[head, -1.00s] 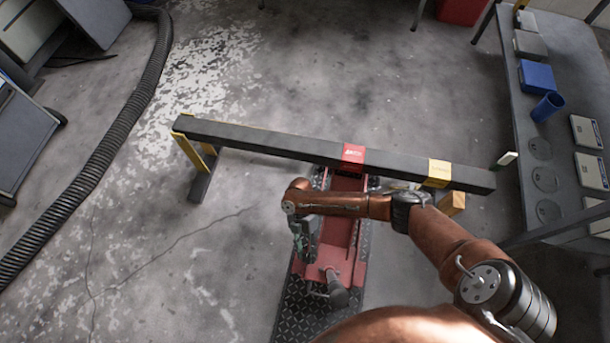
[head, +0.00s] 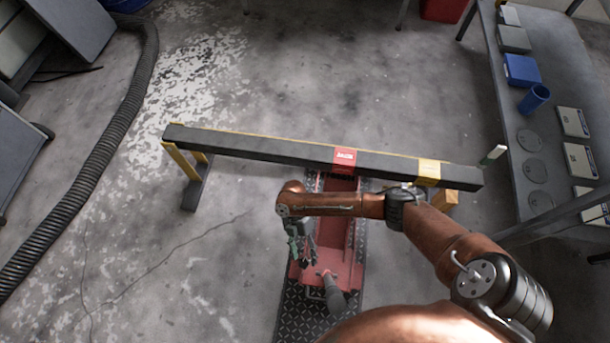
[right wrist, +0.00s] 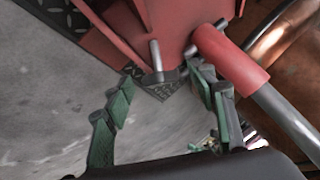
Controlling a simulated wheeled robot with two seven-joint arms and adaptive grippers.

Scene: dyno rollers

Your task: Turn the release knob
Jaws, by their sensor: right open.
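A red floor jack (head: 334,240) sits on a dark tread plate under a long beam. In the right wrist view, its red body (right wrist: 120,28) fills the top. A small grey metal pin with a dark crosspiece, apparently the release knob (right wrist: 156,62), sticks out from the jack's end. My right gripper (head: 302,252) is beside the left side of the jack's near end. In the right wrist view, its green-padded fingers (right wrist: 165,88) are spread, with the knob in the gap between them; I see no grip on it. My left gripper is not in view.
A red socket (right wrist: 232,60) with a grey handle rod stands close to the right finger. The dark beam (head: 250,147) crosses above the jack on yellow legs. A bench (head: 540,120) stands at right, a black hose (head: 95,165) at left. Floor left of the jack is clear.

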